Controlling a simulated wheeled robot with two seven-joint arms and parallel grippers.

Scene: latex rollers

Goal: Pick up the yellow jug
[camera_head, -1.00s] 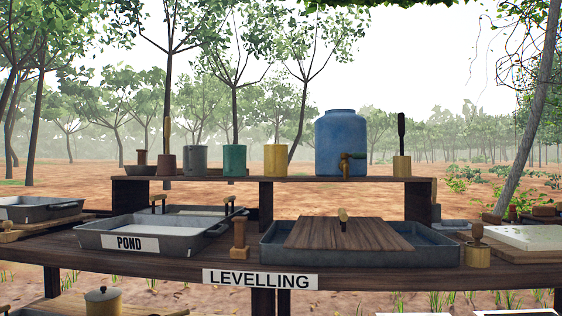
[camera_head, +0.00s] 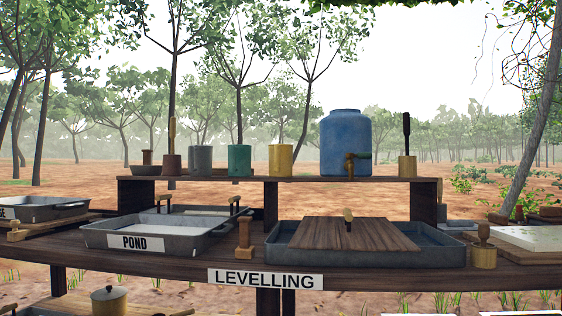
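The yellow jug (camera_head: 280,161) stands upright on the raised wooden shelf (camera_head: 330,179) at the back of the table. It is between a green jug (camera_head: 239,160) on its left and a large blue barrel with a tap (camera_head: 345,142) on its right. No handle can be made out on it. Neither of my grippers is in view.
A grey jug (camera_head: 201,160) and a reddish cup (camera_head: 171,165) stand left on the shelf. Below it are the POND tray (camera_head: 107,236), a wooden stamp (camera_head: 245,242), and a tray (camera_head: 283,254) partly covered by a board (camera_head: 345,233). A wooden pot (camera_head: 484,255) stands right.

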